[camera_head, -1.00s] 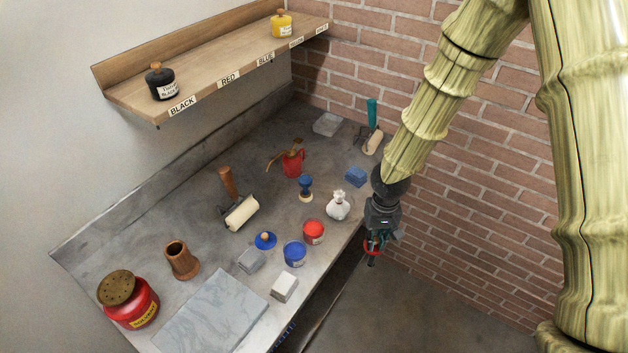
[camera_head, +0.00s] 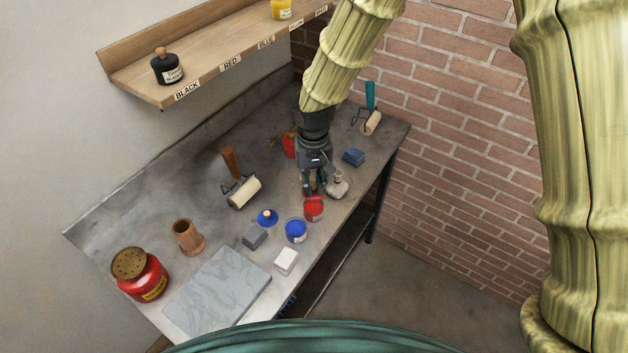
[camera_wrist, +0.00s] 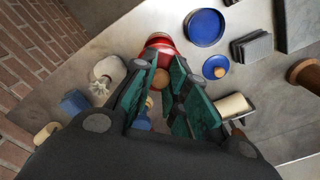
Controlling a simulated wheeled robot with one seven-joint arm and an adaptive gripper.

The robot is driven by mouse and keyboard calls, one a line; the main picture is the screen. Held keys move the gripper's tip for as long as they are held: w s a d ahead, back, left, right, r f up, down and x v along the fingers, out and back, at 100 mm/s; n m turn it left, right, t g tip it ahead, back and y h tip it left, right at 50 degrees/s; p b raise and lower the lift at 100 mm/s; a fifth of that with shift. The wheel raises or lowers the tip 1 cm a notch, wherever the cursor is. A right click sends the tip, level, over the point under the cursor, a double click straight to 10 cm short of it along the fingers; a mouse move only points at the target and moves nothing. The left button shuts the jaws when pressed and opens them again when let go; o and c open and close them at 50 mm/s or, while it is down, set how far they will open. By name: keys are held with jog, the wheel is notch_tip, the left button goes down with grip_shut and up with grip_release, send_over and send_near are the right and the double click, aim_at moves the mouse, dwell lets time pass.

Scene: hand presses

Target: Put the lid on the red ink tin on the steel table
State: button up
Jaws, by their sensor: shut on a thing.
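The red ink tin (camera_head: 313,212) stands on the steel table (camera_head: 335,235), open at the top, with red ink showing. My gripper (camera_head: 312,190) is above the table just behind the tin, shut on the red lid (camera_head: 306,191). The lid is mostly hidden by the fingers. In the wrist view the tin (camera_wrist: 158,40) is just beyond the fingertips, and a wooden knob (camera_wrist: 160,78) shows between the fingers. Whether lid and tin touch, I cannot tell.
The open blue tin (camera_head: 296,231), blue lid (camera_head: 267,218), grey block (camera_head: 254,236) and white block (camera_head: 286,260) are nearby. A roller (camera_head: 242,191) lies to the left. A shelf (camera_head: 215,60) hangs above.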

jog(key=shift+w+f+b, duration=0.15)
jog(key=shift+f+b, duration=0.3)
jog(key=shift+f, duration=0.35)
jog(key=shift+f+b, duration=0.5)
jog(key=shift+f, duration=0.05)
jog(key=shift+f+b, duration=0.8)
jog(key=shift+f, duration=0.75)
jog(key=shift+p, duration=0.4)
jog(key=shift+f, duration=0.15)
dwell(0.9)
jog(key=o, duration=0.9)
jog(key=shift+c, duration=0.2)
jog(key=shift+o, duration=0.2)
